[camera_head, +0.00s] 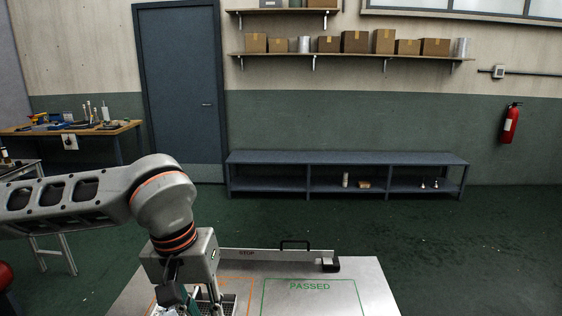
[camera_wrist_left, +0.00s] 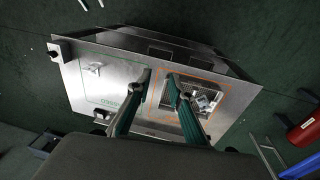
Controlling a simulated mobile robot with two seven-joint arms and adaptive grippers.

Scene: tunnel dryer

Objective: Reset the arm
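My left arm comes in from the left in the head view. Its gripper (camera_head: 193,301) points down over the left part of a metal table (camera_head: 375,285), partly cut off by the lower edge. In the left wrist view the two green fingers of the left gripper (camera_wrist_left: 160,75) stand apart with nothing visible between their tips, above the table (camera_wrist_left: 75,75). My right arm and gripper are not in view.
A wire basket (camera_wrist_left: 180,126) holding small light parts sits in the orange outline, beside the green PASSED area (camera_head: 310,298). A raised bar marked STOP (camera_head: 280,256) runs along the table's far edge.

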